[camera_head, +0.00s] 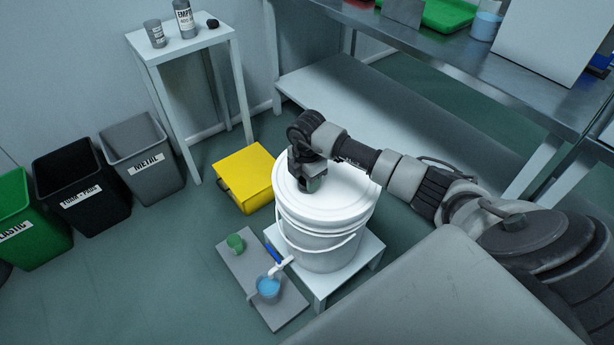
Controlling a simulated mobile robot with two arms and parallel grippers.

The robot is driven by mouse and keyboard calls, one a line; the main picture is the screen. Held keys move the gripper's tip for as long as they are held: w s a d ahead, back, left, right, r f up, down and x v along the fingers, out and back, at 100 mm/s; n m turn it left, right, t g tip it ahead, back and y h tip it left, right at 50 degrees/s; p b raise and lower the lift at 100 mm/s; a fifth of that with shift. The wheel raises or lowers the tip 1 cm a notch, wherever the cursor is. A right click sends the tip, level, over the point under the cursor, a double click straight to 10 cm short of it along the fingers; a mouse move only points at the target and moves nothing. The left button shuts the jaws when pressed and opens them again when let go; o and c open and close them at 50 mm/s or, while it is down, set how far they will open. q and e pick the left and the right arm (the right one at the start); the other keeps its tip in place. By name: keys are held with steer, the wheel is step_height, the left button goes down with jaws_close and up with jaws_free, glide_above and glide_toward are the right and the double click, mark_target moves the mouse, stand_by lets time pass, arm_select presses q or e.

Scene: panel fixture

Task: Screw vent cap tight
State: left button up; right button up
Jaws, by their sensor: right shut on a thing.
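A white bucket (319,240) with a white lid (338,190) and a wire handle stands upright on a low white stool (368,254). My right gripper (311,184) points down at the left part of the lid, with its fingertips at the lid's surface. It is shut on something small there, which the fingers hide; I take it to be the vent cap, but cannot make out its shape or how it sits. My left gripper is not in view.
A yellow box (245,176) stands behind. Labelled bins, including a grey one (143,160), line the left. A steel bench (455,62) is at the back right.

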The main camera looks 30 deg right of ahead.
steer(key=o, duration=1)
steer(key=shift+r, duration=0.1)
